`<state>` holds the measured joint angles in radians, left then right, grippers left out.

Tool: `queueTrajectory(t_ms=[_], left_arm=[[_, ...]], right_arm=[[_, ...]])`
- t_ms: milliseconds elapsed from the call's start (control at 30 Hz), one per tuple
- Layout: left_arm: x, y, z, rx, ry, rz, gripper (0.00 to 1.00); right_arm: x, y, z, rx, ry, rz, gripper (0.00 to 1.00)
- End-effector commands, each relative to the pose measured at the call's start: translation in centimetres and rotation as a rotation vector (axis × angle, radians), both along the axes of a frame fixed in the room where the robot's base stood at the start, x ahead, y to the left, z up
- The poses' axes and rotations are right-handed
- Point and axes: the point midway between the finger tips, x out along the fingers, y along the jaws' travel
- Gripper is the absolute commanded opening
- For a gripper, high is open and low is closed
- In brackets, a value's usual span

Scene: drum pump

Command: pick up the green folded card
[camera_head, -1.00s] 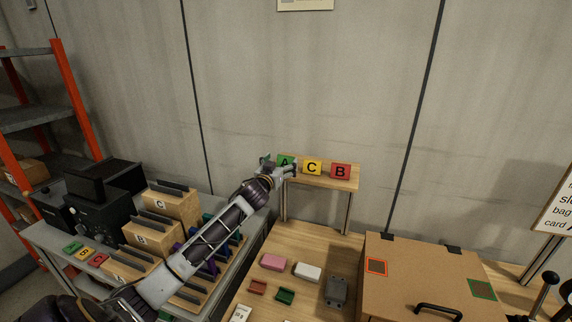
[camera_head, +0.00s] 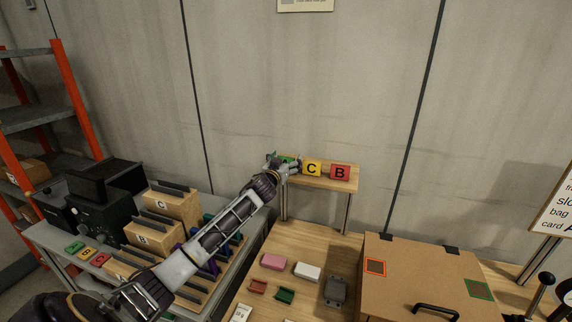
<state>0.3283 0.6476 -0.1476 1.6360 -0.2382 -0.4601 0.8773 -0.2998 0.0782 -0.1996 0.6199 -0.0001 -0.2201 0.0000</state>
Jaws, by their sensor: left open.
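The green folded card (camera_head: 287,159) stands at the left end of a small raised wooden shelf (camera_head: 325,184). Most of it, with its letter, is hidden behind my left gripper (camera_head: 287,168). That gripper is open and right at the card, with its fingers pointing right along the shelf. I cannot tell whether the fingers touch the card. A yellow card marked C (camera_head: 312,168) and a red card marked B (camera_head: 340,172) stand to the right on the same shelf. My right gripper is not in view.
Below the shelf, the wooden table holds a pink block (camera_head: 273,262), a white block (camera_head: 307,270) and a grey box (camera_head: 336,291). A large brown case (camera_head: 420,270) stands at the right. Lettered wooden holders (camera_head: 172,203) stand on the grey bench at the left.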

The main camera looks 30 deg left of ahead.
Motion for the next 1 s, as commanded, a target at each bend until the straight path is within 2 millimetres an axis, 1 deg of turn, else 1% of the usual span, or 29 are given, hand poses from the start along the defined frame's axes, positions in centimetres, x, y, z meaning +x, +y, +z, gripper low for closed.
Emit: queueTrajectory(t_ms=[533, 567, 867, 900, 1000], left_arm=[[0.22, 0.06, -0.03, 0.000, 0.000, 0.000, 0.88], [0.22, 0.06, -0.03, 0.000, 0.000, 0.000, 0.86], [0.22, 0.07, -0.03, 0.000, 0.000, 0.000, 0.48], [0.22, 0.07, -0.03, 0.000, 0.000, 0.000, 0.45], [0.22, 0.07, -0.02, 0.000, 0.000, 0.000, 0.45]], right_arm=[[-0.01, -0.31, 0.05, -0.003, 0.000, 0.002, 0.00], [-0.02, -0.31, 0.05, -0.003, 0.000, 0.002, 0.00], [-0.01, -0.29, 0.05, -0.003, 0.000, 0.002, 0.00], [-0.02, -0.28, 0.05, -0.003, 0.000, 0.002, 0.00], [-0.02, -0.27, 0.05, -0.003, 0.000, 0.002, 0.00]])
